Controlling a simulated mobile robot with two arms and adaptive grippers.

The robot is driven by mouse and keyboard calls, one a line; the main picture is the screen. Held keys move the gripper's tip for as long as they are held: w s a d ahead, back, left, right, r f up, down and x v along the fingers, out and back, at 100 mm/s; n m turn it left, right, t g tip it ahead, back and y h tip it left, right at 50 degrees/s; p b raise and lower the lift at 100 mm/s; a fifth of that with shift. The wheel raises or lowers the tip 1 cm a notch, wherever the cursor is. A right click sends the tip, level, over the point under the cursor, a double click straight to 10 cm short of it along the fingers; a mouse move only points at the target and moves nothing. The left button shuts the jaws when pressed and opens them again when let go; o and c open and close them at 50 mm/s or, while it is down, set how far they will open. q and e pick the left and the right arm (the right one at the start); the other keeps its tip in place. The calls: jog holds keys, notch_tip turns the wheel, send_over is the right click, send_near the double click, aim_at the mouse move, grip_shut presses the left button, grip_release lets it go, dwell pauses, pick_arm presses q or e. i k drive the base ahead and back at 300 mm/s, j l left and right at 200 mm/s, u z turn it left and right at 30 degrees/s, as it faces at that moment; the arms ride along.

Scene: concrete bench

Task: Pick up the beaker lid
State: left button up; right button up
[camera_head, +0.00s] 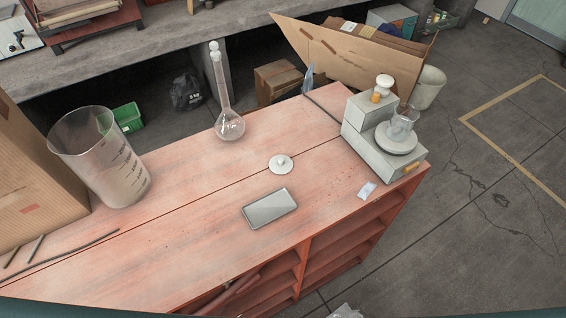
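The beaker lid (281,163), a small white disc with a knob on top, lies flat on the reddish wooden bench top (190,235), near its middle. A large clear graduated beaker (100,165) stands open at the left. A small glass beaker (403,122) stands on the pan of a grey balance (389,155) at the right. Neither of my grippers can be made out in the head view.
A flat grey tablet-like slab (270,208) lies just in front of the lid. A tall stoppered flask (229,122) stands behind it. A small white packet (367,190) lies near the balance. A cardboard box (35,175) fills the left end. Bench wood around the lid is clear.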

aim_at(278, 164)
jog(key=k+j+z, duration=0.1)
jog(key=k+z, duration=0.15)
jog(key=z, duration=0.25)
jog(key=k+z, duration=0.25)
jog(key=z, duration=0.2)
